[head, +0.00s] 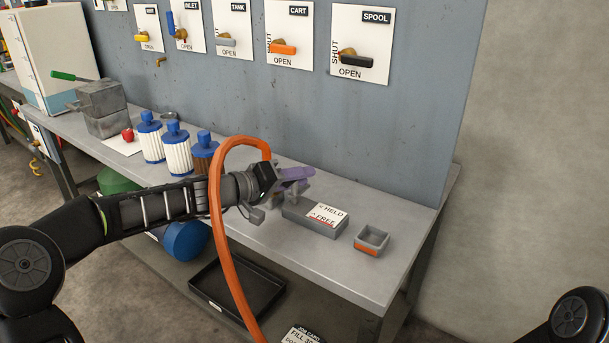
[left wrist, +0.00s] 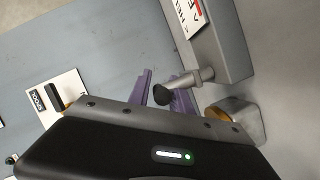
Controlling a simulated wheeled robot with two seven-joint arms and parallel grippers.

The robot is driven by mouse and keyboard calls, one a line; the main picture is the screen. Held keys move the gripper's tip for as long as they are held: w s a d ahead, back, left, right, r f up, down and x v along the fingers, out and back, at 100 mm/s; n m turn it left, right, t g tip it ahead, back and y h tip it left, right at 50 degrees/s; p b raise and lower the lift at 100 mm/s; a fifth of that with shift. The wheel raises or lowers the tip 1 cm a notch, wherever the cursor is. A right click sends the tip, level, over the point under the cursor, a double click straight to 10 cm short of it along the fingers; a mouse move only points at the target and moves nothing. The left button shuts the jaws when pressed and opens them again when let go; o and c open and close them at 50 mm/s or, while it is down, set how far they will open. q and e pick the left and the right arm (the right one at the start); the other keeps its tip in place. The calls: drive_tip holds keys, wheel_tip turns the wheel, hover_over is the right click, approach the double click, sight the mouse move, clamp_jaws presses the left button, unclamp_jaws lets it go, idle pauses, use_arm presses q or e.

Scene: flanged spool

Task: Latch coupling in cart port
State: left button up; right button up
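My left gripper (head: 298,179), with purple fingers, is over the bench at the grey block (head: 313,218) marked HELD and FREE. In the left wrist view, its two fingers (left wrist: 164,84) stand apart. A grey lever (left wrist: 188,82) with a dark knob comes off the block, its knob in front of the gap between the fingers; I cannot tell whether they touch it. A brass-lined round port (left wrist: 234,108) is beside the block. The orange hose (head: 228,262) arches up and ends behind my left wrist; its coupling is hidden. My right gripper is out of view.
A small grey tray (head: 372,240) stands right of the block. Blue-capped canisters (head: 177,150) stand to the left. The back panel carries valve handles, including CART (head: 284,48) and SPOOL (head: 357,60). A black tray (head: 238,287) is below the bench.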

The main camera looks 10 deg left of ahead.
use_arm(q)
drive_tip(key=shift+w+d+f, duration=0.2)
drive_tip(key=shift+w+d, duration=0.25)
drive_tip(key=shift+w, duration=0.05)
clamp_jaws()
